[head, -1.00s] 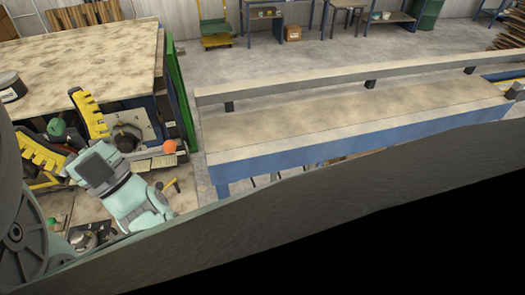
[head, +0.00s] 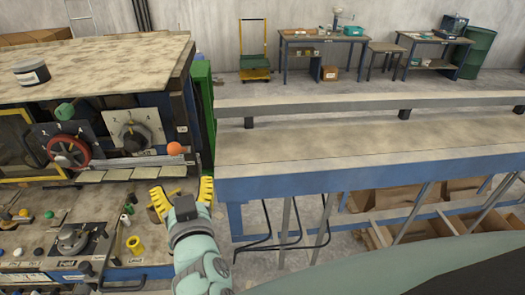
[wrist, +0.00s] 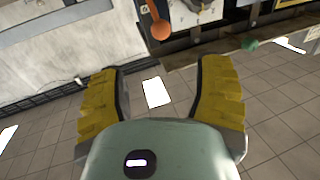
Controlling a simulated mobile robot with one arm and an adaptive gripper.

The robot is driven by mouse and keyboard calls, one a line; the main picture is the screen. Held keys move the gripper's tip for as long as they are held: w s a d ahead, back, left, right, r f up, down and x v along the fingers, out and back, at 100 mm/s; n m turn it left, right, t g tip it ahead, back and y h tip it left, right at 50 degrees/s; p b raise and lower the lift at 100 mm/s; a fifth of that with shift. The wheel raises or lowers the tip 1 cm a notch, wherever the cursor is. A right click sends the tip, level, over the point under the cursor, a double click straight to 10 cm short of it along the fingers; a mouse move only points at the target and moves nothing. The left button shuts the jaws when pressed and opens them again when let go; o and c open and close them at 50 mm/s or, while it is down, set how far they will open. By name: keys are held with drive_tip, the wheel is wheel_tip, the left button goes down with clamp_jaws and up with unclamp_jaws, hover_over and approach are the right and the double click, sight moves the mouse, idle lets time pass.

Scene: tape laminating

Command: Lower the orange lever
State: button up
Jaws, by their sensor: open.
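The orange lever knob (head: 175,148) sits at the right end of the machine's front panel, beside a grey dial.
A red wheel (head: 69,151) and a grey dial (head: 133,136) are left of the lever. A lower console (head: 60,240) carries several knobs and buttons. A green panel (head: 201,110) edges the machine. A long blue-sided bench (head: 350,178) stands to the right.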

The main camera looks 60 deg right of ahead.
sight(177, 149)
drive_tip(key=p+x, duration=0.2)
drive_tip(key=x, duration=0.9)
drive_tip(key=shift+w+r, duration=0.15)
drive_tip(key=p, duration=0.1)
drive_tip(key=d+p, duration=0.1)
drive_tip(key=p, duration=0.1)
drive_tip(key=shift+w+d+r, duration=0.1)
drive_tip(key=shift+w+r, duration=0.1)
drive_tip(key=shift+w, duration=0.1)
drive_tip(key=shift+w+d+f+p, duration=0.15)
drive_tip(key=shift+w+p, duration=0.3)
drive_tip(key=shift+p, duration=0.35)
drive_tip(key=shift+w+f+p, duration=0.1)
drive_tip(key=shift+w+p, duration=0.2)
drive_tip(key=shift+f, duration=0.1)
clamp_jaws()
